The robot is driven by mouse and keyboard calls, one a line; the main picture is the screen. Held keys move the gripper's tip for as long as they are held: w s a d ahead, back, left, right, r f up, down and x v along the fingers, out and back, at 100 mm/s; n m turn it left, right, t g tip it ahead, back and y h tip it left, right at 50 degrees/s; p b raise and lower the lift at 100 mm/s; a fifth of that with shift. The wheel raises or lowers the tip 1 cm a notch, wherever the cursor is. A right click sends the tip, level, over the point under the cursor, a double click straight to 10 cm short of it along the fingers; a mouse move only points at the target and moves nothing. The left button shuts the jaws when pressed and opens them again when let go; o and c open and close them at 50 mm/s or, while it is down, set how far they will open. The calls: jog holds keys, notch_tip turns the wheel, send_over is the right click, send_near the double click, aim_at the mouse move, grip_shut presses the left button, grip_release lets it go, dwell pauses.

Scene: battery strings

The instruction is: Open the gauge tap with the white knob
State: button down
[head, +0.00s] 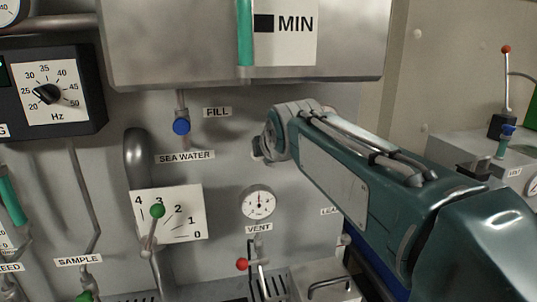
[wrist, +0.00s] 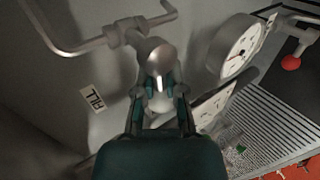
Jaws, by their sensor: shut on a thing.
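In the wrist view my gripper (wrist: 161,90) is shut on the pale, whitish knob (wrist: 158,103) of a tap. One dark finger lies on each side of the knob. The metal tap body (wrist: 157,55) and its bent pipe (wrist: 80,45) lie just beyond the fingertips, against the grey panel. My palm covers the lower middle of this view. In the head view my teal arm crosses from the lower right, and the gripper, knob and tap cannot be made out there.
A round gauge (wrist: 237,47) stands close right of the tap, with a red knob (wrist: 292,62) farther right. In the head view a green-knobbed lever (head: 157,211), a blue knob (head: 181,126), a vent gauge (head: 258,204) and a red-knobbed lever (head: 242,264) are on the panel.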

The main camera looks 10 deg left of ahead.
jog(key=shift+f, duration=0.3)
jog(key=c, duration=0.7)
grip_release()
jog(key=shift+a, duration=0.1)
jog(key=shift+a+r, duration=0.1)
jog(key=v, duration=1.1)
jog(key=shift+s+r, duration=0.2)
jog(key=shift+s, duration=0.15)
